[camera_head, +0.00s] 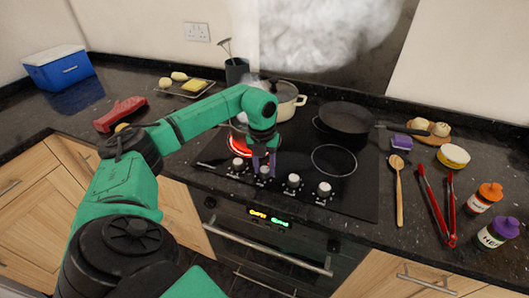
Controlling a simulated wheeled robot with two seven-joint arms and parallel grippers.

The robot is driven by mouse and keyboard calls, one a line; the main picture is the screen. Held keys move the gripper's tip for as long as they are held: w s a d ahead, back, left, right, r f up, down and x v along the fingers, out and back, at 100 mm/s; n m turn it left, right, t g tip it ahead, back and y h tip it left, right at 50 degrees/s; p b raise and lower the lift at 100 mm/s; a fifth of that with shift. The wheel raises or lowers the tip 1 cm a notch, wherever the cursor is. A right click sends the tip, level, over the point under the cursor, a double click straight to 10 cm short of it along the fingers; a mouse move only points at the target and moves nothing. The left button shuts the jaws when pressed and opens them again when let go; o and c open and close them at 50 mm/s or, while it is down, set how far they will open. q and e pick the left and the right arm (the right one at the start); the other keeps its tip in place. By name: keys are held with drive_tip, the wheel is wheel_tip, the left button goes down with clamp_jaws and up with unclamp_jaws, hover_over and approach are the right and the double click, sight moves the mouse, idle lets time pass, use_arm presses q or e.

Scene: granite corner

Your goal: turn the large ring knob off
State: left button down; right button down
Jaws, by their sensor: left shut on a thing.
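A black hob (290,160) has a row of several pale knobs along its front edge. A front-left ring (240,146) glows red-orange, partly hidden behind my arm. My left gripper (264,166) points down at the row and is shut on the second knob from the left (263,173). The leftmost knob (237,166) stands clear beside it. The third knob (293,182) and the rightmost knob (324,189) are free. The markings that tie each knob to a ring are too small to read. My right gripper is not in view.
A pale pot (290,104) and a black frying pan (346,117) stand at the back of the hob. A wooden spoon (398,190), red tongs (437,205) and jars lie or stand right. A red mitt-like object (120,113) and a blue box (58,69) are left.

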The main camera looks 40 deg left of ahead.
use_arm(q)
drive_tip(key=n, duration=0.5)
drive_tip(key=shift+w+r+n, duration=0.1)
drive_tip(key=shift+r+n, duration=0.05)
drive_tip(key=shift+n, duration=0.15)
drive_tip(key=shift+n+p, duration=0.3)
drive_tip(key=shift+n, duration=1.9)
drive_tip(key=shift+c, duration=2.1)
unclamp_jaws()
